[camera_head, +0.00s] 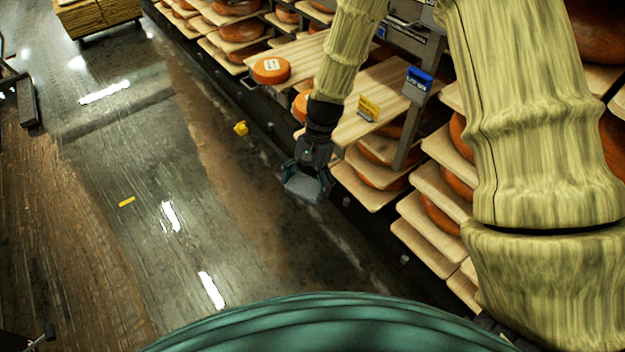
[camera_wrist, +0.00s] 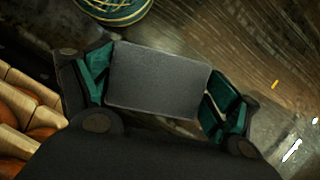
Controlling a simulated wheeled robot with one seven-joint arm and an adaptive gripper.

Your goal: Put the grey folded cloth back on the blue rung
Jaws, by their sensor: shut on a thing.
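My gripper (camera_head: 307,180) is shut on the grey folded cloth (camera_head: 304,192) and holds it in front of the shelf rack, over the aisle side. In the wrist view the cloth (camera_wrist: 158,80) is a flat grey rectangle between the two teal finger pads of my gripper (camera_wrist: 157,88). A small blue piece (camera_head: 418,80) sits on the rack's metal upright, right of and higher in the picture than my gripper. I cannot tell whether it is the blue rung.
Wooden shelf boards (camera_head: 385,82) with orange cheese wheels (camera_head: 271,69) fill the rack. A yellow tag (camera_head: 368,107) stands on one board. A yellow object (camera_head: 240,128) lies on the wet floor. A wooden stack (camera_head: 98,15) stands far left. The aisle floor is mostly clear.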

